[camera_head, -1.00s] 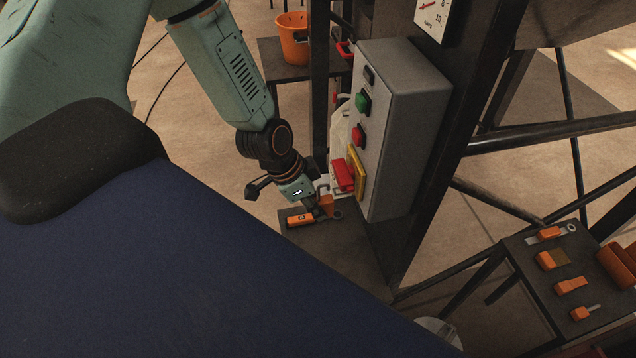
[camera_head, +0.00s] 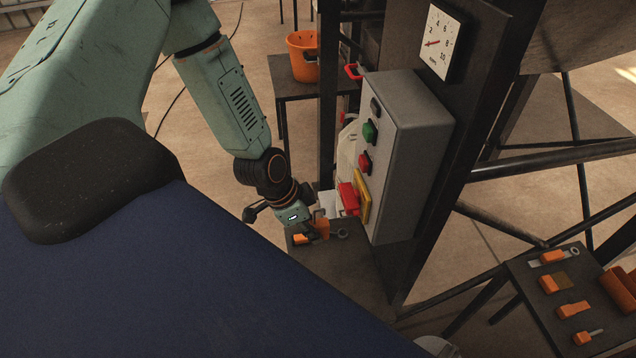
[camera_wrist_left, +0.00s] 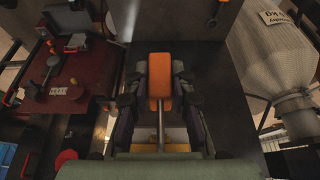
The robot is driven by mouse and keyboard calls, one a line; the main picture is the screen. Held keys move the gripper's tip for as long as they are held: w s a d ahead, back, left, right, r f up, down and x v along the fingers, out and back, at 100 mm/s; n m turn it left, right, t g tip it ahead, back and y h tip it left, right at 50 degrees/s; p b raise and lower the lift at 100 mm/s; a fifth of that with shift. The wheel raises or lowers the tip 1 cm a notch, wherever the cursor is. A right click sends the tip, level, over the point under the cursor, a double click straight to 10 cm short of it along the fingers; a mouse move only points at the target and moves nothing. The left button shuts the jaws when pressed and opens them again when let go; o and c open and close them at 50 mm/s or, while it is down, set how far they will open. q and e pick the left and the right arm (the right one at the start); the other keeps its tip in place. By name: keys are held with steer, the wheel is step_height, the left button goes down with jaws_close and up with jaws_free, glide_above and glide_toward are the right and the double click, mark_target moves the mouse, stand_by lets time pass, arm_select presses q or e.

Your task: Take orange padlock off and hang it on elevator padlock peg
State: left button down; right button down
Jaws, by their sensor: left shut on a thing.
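My left gripper (camera_head: 318,232) is shut on the orange padlock (camera_head: 322,222), just left of and below the red switch handle (camera_head: 349,198) on the grey control box. In the left wrist view the padlock (camera_wrist_left: 160,82) sits between the two fingers. Its metal shackle (camera_wrist_left: 160,128) points down the picture toward a yellow patch. I cannot tell whether the shackle is still through the switch or clear of it. I cannot make out the elevator padlock peg for certain. My right gripper is out of view.
The grey control box (camera_head: 410,155) is on a dark post, with a yellow plate (camera_head: 361,195) behind the switch. A small dark shelf (camera_head: 350,270) lies below my gripper. An orange bucket (camera_head: 302,58) stands behind. A table (camera_head: 530,300) at right holds several orange tools.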

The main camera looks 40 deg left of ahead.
arm_select(q)
steer(key=shift+s+a+p, duration=0.5)
steer(key=shift+s+p, duration=0.05)
steer(key=shift+s, duration=0.05)
steer(key=w+a+r+b, duration=0.6)
steer(key=w+a+b, duration=0.3)
steer(key=w+a, duration=0.2)
steer(key=shift+w+r, duration=0.15)
steer(key=shift+w, duration=0.5)
